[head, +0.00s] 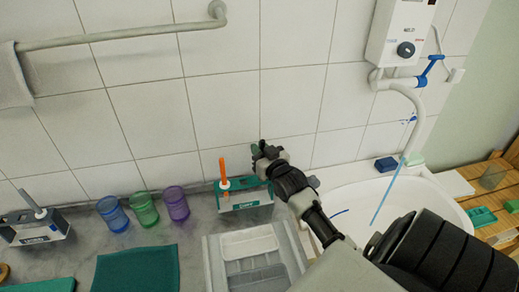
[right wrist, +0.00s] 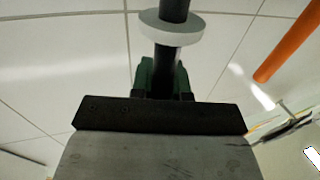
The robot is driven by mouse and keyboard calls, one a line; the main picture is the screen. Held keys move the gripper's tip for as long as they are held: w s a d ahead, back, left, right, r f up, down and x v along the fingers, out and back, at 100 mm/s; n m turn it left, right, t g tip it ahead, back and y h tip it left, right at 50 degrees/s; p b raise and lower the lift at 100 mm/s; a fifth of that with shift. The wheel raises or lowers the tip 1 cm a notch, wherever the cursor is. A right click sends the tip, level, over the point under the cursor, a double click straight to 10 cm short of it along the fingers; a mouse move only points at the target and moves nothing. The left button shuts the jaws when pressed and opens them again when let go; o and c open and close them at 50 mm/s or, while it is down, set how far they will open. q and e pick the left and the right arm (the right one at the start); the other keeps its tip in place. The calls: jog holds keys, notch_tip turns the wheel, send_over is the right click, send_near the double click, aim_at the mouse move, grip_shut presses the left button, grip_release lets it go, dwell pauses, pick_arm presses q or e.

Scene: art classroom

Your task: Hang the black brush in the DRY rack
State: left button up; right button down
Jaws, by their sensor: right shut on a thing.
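My right gripper (head: 258,150) is above the right end of a green-and-white rack (head: 245,200) by the tiled wall. An orange brush (head: 223,172) stands upright in that rack. In the right wrist view the green fingertips of my right gripper (right wrist: 162,78) are shut on the black brush (right wrist: 173,45), a black handle with a white ring; the orange brush (right wrist: 288,48) shows at the right. The gripper hides the black brush in the head view. A second, grey rack (head: 38,230) with a grey brush stands at the far left. The rack labels are too small to read surely.
Blue, green and purple cups (head: 144,209) stand between the racks. A grey tray (head: 212,262) with compartments lies in front of the green rack. A white sink (head: 340,202) with a running tap is to the right. A teal cloth (head: 138,270) lies front left.

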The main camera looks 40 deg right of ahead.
aim_at(264, 144)
jog(key=shift+f, duration=0.15)
jog(key=shift+f+b, duration=1.25)
jog(key=shift+f, duration=0.65)
jog(key=shift+c, duration=2.4)
grip_release()
jog(key=shift+r, duration=0.1)
notch_tip(264, 144, up, 8)
jog(key=p, duration=0.8)
